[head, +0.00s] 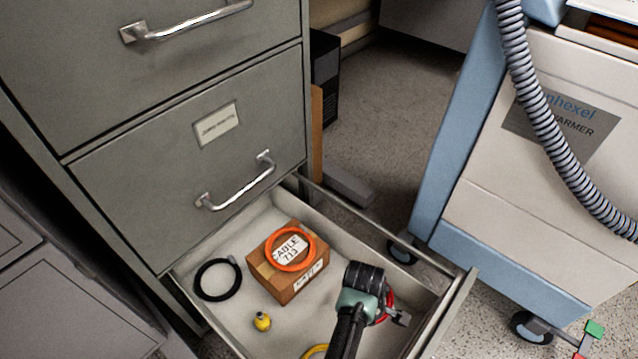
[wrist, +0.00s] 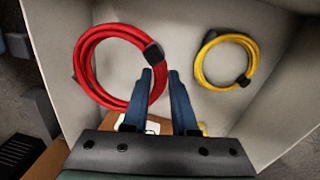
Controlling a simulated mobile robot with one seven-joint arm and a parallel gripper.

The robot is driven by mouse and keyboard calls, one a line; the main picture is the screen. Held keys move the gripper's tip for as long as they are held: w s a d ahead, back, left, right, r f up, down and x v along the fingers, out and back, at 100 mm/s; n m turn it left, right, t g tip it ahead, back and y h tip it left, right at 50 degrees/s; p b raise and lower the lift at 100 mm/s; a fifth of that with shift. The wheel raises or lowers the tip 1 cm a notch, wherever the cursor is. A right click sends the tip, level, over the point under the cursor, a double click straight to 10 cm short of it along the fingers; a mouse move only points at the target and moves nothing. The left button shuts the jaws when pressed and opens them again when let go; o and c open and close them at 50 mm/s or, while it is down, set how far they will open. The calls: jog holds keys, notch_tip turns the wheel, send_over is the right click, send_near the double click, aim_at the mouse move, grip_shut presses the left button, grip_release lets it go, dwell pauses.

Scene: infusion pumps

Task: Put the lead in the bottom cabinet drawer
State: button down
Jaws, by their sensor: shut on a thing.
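The bottom cabinet drawer (head: 228,328) is pulled open. My gripper (wrist: 160,73) is down over the drawer's right part, its blue fingers shut on the edge of a coiled red lead (wrist: 82,72), beside its black connector. In the head view the red lead (head: 389,301) is mostly hidden behind my gripper. The coil is over the pale drawer floor; I cannot tell whether it touches it. A coiled yellow lead (wrist: 201,68) lies in the drawer, apart from my fingers.
The drawer also holds a cardboard box (head: 290,286) with an orange ring (head: 270,250) on top, a black ring (head: 236,284) and a small yellow object (head: 262,321). A warmer cart (head: 545,180) with a ribbed hose stands close on the right.

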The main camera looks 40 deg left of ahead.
jog(key=shift+w, duration=0.15)
jog(key=shift+f, duration=0.1)
notch_tip(320, 180, down, 10)
jog(key=b, duration=0.8)
jog(key=c, duration=0.7)
grip_release()
